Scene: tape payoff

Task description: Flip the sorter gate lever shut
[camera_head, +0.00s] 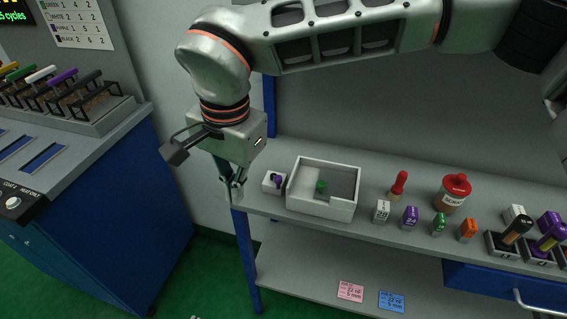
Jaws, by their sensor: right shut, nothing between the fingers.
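I cannot tell for certain which part is the sorter gate lever. A small white block with a purple piece (276,181) sits at the left end of the grey bench, beside a white open-topped box (330,208). A small green piece (321,185) stands inside the box, next to a low inner wall. My right gripper (236,196) points down at the bench's left end, left of the small white block and apart from it in the picture. Its fingers are shut and empty. My left gripper is out of view.
On the bench (285,219) stand a red-handled tool (399,184), a red-lidded jar (453,194) and several small coloured blocks. Dark holders are at the far right. A blue console (95,205) with a rack of coloured handles stands left, across a gap.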

